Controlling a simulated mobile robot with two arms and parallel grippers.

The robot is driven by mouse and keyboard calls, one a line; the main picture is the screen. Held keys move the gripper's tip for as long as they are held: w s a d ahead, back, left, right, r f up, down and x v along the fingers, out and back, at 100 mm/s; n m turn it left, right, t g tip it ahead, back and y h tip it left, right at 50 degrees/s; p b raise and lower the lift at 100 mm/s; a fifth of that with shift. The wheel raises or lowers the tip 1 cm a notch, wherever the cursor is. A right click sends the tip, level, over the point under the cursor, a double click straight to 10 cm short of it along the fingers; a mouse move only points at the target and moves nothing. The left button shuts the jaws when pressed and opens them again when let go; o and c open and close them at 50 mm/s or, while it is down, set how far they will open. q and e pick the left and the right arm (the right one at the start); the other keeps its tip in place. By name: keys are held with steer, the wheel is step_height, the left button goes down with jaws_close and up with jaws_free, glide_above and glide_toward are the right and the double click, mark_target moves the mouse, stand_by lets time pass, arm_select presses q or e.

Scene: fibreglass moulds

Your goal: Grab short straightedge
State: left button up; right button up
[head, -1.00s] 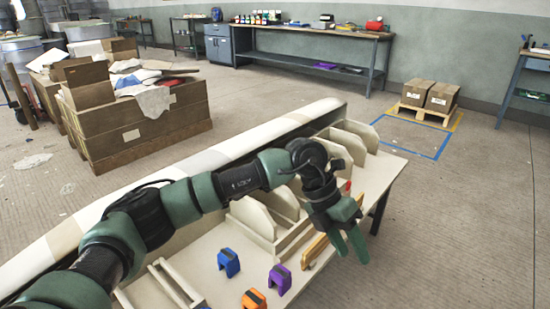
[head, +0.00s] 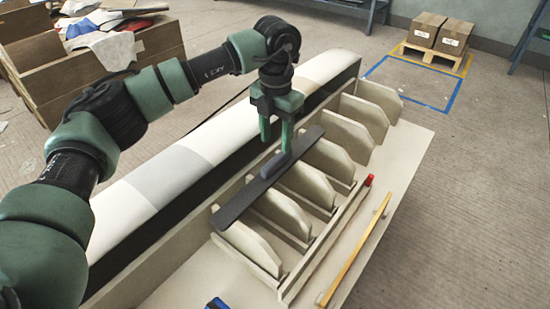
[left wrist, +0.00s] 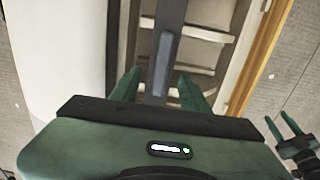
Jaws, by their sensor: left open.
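The short straightedge (head: 245,200) is a dark grey bar with a raised grip along its middle. It lies across the tops of the pale ribs, beside the long mould. My left gripper (head: 276,147) points down over its middle, with its green fingers apart around the raised grip. In the left wrist view the straightedge (left wrist: 166,55) runs away between the two open fingers (left wrist: 158,92); I cannot tell whether they touch it. My right gripper (left wrist: 285,124) shows at the right edge of the left wrist view, fingers spread and empty.
Upright pale ribs (head: 338,133) stand in a row on the table (head: 412,150). A yellow wooden strip (head: 357,250) and a pale strip with a red end (head: 369,180) lie to their right. The long white-and-grey mould (head: 200,150) runs behind. A blue block (head: 216,303) shows at the bottom.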

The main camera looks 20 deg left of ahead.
mark_target(277, 158)
arm_select(q)
step_height(277, 158, down, 2)
steer(key=shift+s+f, duration=0.1)
step_height(277, 158, down, 5)
steer(key=shift+d+f+b, duration=0.1)
steer(key=shift+b, duration=0.6)
jaws_close()
stand_by(0.8)
